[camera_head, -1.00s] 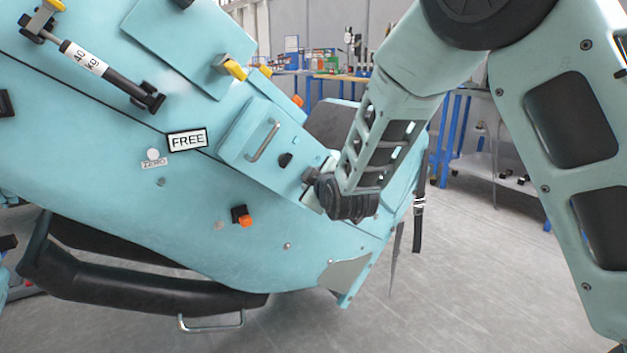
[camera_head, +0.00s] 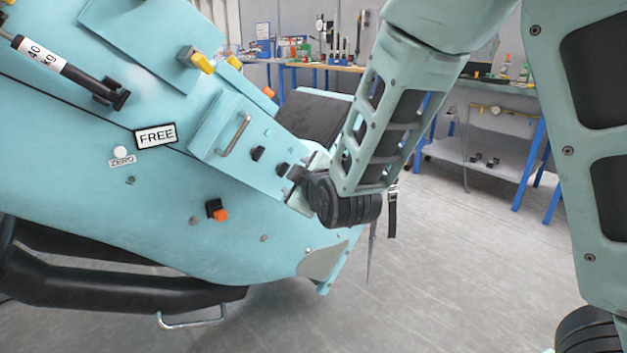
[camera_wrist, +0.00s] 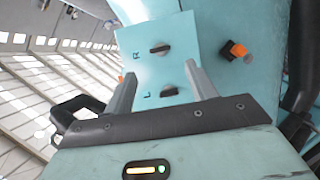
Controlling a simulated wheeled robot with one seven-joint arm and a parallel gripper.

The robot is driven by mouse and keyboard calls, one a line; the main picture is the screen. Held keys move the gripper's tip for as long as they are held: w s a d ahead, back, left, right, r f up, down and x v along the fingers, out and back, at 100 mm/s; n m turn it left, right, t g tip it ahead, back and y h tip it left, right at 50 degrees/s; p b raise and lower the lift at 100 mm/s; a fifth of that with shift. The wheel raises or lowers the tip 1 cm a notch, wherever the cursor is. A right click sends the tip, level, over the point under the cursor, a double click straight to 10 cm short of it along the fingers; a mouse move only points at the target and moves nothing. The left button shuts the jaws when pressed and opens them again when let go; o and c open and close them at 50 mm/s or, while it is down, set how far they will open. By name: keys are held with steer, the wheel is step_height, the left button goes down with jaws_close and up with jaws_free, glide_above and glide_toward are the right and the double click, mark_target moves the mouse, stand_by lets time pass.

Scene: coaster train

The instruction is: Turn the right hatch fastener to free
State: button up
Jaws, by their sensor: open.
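The right hatch fastener, a small black knob marked R (camera_wrist: 160,48), sits on a light-teal panel (camera_wrist: 185,65) in the wrist view. A similar black knob marked L (camera_wrist: 168,92) lies nearer my gripper's base. Both knobs look elongated roughly crosswise in that view. My gripper (camera_wrist: 159,70) is open, its two grey fingers on either side of the panel's middle, with neither knob visibly gripped. In the head view, two black knobs (camera_head: 258,153) (camera_head: 283,169) show on the hatch box (camera_head: 208,137); their letters cannot be read there. My wrist hides part of the box's end.
A metal handle (camera_head: 235,135) stands out from the box. An orange-tipped knob (camera_head: 218,211) is below it; FREE (camera_head: 156,136) and ZERO (camera_head: 122,161) labels are at left. Workbenches (camera_head: 500,85) stand behind. Open floor (camera_head: 440,270) lies right of the train.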

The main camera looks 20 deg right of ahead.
steer(key=b+v, duration=0.7)
steer(key=v, duration=0.1)
steer(key=shift+s, duration=0.4)
